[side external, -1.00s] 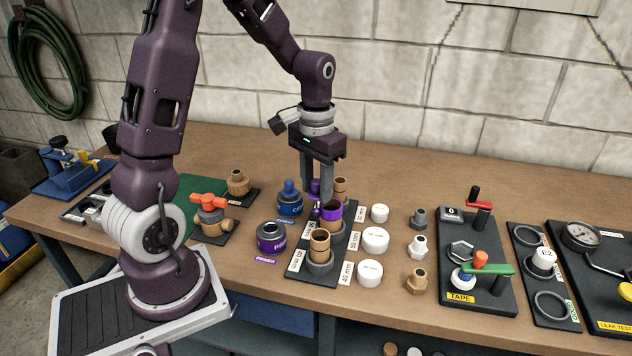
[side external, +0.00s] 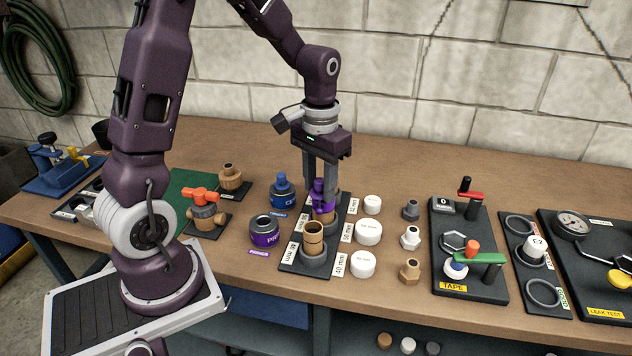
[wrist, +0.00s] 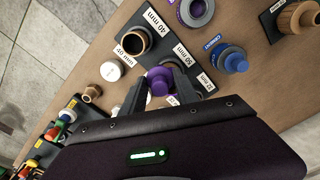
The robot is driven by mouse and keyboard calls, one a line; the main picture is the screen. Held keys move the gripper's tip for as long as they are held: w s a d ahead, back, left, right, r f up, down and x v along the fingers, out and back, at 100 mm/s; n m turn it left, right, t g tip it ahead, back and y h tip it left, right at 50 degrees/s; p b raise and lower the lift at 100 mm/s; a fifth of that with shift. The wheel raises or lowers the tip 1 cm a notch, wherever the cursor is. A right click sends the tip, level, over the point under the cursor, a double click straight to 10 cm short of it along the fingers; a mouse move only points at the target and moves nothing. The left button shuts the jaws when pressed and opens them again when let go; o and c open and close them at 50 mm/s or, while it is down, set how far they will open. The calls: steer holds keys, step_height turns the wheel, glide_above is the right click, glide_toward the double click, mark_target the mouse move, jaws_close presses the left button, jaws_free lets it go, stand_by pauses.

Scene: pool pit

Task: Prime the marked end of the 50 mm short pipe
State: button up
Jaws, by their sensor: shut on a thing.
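My gripper (side external: 320,188) is shut on the purple primer cap (side external: 318,196), which sits between the fingers in the wrist view (wrist: 158,80). The cap is at the top of the 50 mm short pipe (side external: 324,218), the middle pipe of the black rack (side external: 290,262). The pipe's visible upper part is purple. The cap and fingers hide much of its rim, and I cannot tell whether the applicator touches it. The purple primer can (side external: 264,232) stands open left of the rack.
The 40 mm pipe (side external: 313,240) stands upright in front, close to my gripper. The blue cement can (side external: 283,192) is close on the left. White caps (side external: 368,232) line the right side. An orange-handled valve (side external: 206,212) stands farther left.

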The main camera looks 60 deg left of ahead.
steer(key=shift+s+d, duration=0.25)
steer(key=shift+s, duration=0.2)
steer(key=shift+r, duration=3.5)
